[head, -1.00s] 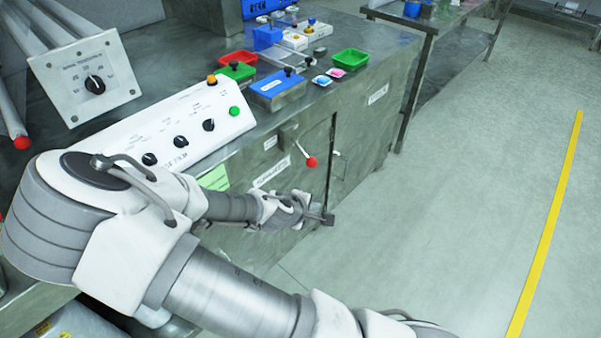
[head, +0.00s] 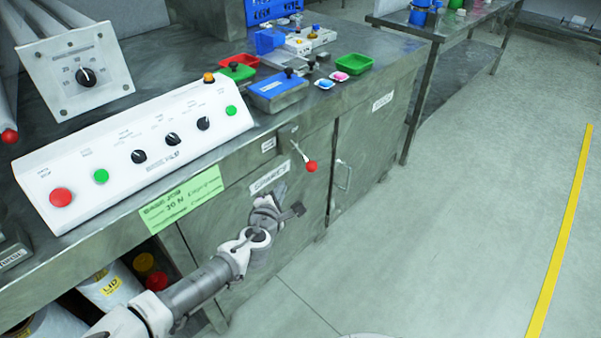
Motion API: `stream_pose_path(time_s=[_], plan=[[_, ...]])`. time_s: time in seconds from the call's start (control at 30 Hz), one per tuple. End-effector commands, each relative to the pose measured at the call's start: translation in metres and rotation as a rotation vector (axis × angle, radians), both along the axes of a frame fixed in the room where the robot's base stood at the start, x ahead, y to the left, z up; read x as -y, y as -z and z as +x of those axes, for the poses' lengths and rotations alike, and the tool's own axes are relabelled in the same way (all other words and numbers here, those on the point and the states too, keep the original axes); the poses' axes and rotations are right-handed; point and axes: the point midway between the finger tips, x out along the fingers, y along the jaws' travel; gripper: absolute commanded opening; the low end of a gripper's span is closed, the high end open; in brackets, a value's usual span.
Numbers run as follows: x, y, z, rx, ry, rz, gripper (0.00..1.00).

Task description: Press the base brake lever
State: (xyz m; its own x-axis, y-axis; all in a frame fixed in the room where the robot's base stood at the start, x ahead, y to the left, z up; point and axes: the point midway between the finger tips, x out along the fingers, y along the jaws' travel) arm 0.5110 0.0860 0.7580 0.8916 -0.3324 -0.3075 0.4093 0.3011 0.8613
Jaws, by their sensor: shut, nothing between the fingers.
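A short lever with a red ball knob (head: 310,166) sticks out from the upper front of the grey metal cabinet (head: 365,140), just under the bench top. I cannot tell for certain that it is the base brake lever. My gripper (head: 297,210) is below and slightly left of the red knob, in front of the cabinet, and appears apart from the lever. It is shut and empty. My wrist hides part of the cabinet door behind it.
A white control panel (head: 88,172) with knobs and buttons stands on the bench above my arm. A green note (head: 182,200) hangs at the bench edge. A door handle (head: 343,175) juts out right of the lever. The floor (head: 450,230) at right is clear.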

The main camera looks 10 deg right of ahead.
Motion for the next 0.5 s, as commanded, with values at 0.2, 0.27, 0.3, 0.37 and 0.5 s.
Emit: stream_pose_path(time_s=[0.2,0.27,0.3,0.37,0.5], plan=[[0.001,0.001,0.002,-0.001,0.002,0.001,0.0],[0.003,0.003,0.005,-0.001,0.003,0.001,0.0],[0.004,0.004,0.008,-0.001,0.003,0.001,0.0],[0.006,0.007,0.015,0.0,0.003,0.002,0.0],[0.015,0.015,0.035,-0.001,0.006,0.002,0.0]])
